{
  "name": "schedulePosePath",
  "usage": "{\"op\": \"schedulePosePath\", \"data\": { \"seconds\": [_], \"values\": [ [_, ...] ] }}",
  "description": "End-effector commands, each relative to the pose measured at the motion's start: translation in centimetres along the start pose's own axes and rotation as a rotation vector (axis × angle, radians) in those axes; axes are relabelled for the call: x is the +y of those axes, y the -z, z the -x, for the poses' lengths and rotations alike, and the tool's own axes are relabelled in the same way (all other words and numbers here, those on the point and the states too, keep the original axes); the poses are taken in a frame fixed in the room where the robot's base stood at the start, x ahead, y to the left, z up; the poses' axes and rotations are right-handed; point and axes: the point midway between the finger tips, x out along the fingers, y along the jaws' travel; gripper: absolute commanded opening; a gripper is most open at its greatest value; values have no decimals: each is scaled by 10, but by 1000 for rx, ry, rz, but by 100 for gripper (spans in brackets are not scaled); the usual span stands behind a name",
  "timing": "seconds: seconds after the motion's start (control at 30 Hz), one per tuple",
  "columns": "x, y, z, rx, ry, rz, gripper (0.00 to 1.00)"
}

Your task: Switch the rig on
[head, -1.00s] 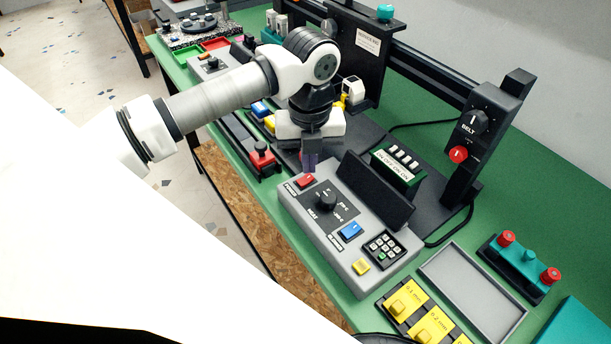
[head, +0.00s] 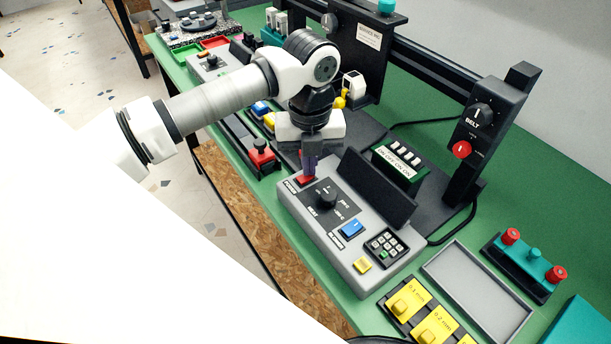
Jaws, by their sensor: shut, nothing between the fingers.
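A grey control box (head: 318,237) stands on the green bench. It bears a red rocker switch (head: 305,181) at its far left corner, a black heat knob (head: 327,197), a blue switch (head: 352,229), a keypad (head: 386,246) and a yellow button (head: 362,265). My gripper (head: 309,174) is shut and empty, pointing down at the red switch. Its fingertips are at the switch and hide part of it; I cannot tell whether they touch it. A black post carries a belt knob (head: 481,116) and a red knob (head: 461,149).
A black screen panel (head: 376,188) rises behind the heat knob, close to my gripper. A green block with several white switches (head: 400,165) stands behind it. A red-topped joystick box (head: 262,158) is to the left. An empty grey tray (head: 478,296) lies at the right.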

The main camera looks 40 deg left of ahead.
Motion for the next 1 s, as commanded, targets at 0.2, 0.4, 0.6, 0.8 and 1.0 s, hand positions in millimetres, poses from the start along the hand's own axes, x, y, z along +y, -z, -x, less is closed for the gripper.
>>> {"op": "schedulePosePath", "data": {
  "seconds": [0.2,0.4,0.6,0.8,1.0],
  "values": [
    [0,0,-4,1,-1,0,0],
    [0,0,1,0,-1,0,0],
    [0,0,16,0,0,1,0],
    [0,0,32,-1,-1,1,0],
    [0,0,48,0,0,0,0]
  ]
}}
